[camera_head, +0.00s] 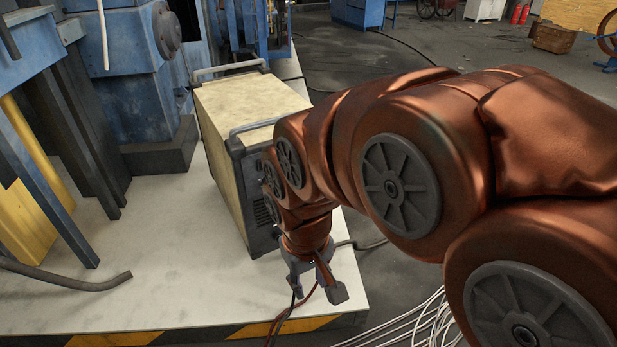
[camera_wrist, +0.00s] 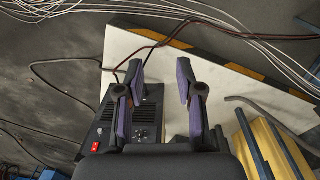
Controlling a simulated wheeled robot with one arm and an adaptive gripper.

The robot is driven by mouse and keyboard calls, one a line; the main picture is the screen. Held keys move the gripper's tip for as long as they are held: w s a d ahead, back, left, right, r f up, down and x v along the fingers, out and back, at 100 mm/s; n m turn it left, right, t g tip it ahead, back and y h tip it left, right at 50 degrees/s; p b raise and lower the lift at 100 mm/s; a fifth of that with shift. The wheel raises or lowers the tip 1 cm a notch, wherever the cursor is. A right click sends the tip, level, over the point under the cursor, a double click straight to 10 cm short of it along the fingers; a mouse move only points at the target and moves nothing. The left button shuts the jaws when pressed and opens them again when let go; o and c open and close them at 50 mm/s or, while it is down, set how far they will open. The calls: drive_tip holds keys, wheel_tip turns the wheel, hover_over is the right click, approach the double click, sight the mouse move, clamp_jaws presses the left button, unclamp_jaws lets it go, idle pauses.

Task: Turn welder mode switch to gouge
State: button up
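The welder (camera_head: 240,105) is a box with a worn cream top, dark front and top handles, standing on the white platform. Its dark front panel (camera_wrist: 112,125) shows in the wrist view at lower left. A small dial with pale marks (camera_wrist: 143,133) sits there beside my left-hand finger, and a red switch (camera_wrist: 95,146) is nearby. I cannot read the labels or the mode setting. My gripper (camera_head: 317,292) points down in front of the welder. In the wrist view my gripper (camera_wrist: 163,75) is open, with nothing between its purple-padded fingers.
The platform (camera_head: 140,270) has a black-and-yellow striped edge. Dark and reddish cables (camera_head: 293,315) hang by my gripper, and white cables (camera_head: 410,325) lie on the floor. Blue machinery (camera_head: 125,75) and a yellow part (camera_head: 35,185) stand left of the welder. Bare platform lies left of my gripper.

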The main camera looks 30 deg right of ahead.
drive_tip(key=w+d+f+m+t+h+b, duration=0.1)
drive_tip(key=w+d+f+t+b, duration=0.2)
drive_tip(key=w+d+f+b, duration=0.55)
drive_tip(key=w+d+f+t+h+b, duration=0.1)
drive_tip(key=w+d+t, duration=0.35)
drive_tip(key=w, duration=0.95)
drive_tip(key=w+d+f+m+t+h+b, duration=0.15)
drive_tip(key=w+d+f+b, duration=0.25)
drive_tip(key=w+d, duration=0.6)
drive_tip(key=w+d+f+n+t+y+b, duration=0.1)
drive_tip(key=w+d+f+t+b, duration=0.2)
drive_tip(key=w+f+t+b, duration=0.25)
drive_tip(key=w+d+f+n+t+y+b, duration=0.2)
drive_tip(key=w+d+f+t+b, duration=0.25)
drive_tip(key=w+f, duration=0.2)
drive_tip(key=w+g+b, duration=0.1)
drive_tip(key=w+b, duration=0.1)
drive_tip(key=w, duration=0.6)
drive_tip(key=shift+w+a+r, duration=0.15)
drive_tip(key=shift+w+r, duration=0.05)
drive_tip(key=shift+r, duration=0.2)
drive_tip(key=shift+m, duration=0.25)
clamp_jaws()
